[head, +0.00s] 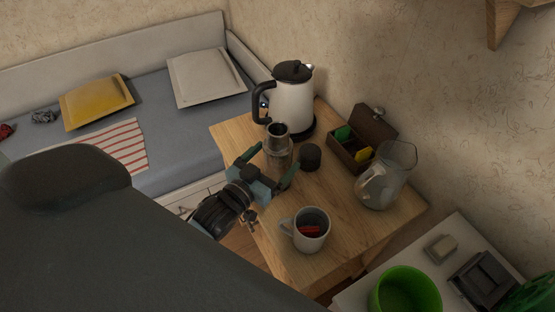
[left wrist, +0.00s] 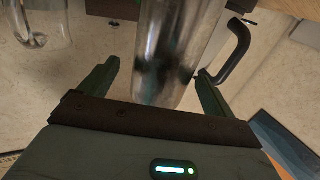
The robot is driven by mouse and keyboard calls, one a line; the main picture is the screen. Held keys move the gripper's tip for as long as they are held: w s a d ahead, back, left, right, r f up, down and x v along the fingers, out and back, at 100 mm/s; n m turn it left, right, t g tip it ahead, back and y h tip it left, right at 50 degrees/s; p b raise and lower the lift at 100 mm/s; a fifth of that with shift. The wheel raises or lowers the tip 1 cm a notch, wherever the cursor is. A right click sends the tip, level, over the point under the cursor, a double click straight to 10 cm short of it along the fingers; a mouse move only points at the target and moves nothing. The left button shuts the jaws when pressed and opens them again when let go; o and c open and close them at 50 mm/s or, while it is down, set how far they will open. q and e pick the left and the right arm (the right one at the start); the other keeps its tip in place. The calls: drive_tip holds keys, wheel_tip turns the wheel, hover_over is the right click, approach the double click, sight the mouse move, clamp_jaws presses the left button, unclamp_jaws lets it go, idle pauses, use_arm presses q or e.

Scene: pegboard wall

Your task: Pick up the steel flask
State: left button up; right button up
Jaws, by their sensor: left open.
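The steel flask (head: 279,158) stands upright on the wooden table, open at the top, in front of the kettle. In the left wrist view the flask (left wrist: 178,45) is a shiny cylinder just ahead of the palm. My left gripper (head: 268,163) is open, with one green finger on each side of the flask. The left wrist view also shows the open fingers (left wrist: 157,72) with gaps beside the flask; contact is not visible. The lower part of the flask is partly hidden by the gripper in the head view. My right gripper is not in view.
A white kettle (head: 292,104) stands close behind the flask. A dark round cap (head: 310,158) sits just right of it. A wooden box (head: 352,152), a glass jug (head: 385,180) and a mug (head: 311,231) stand farther right and in front.

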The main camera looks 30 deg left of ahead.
use_arm(q)
drive_tip(key=w, duration=0.4)
drive_tip(key=shift+w+d, duration=0.1)
drive_tip(key=shift+d, duration=0.05)
drive_tip(key=c, duration=1.6)
drive_tip(key=shift+r, duration=0.2)
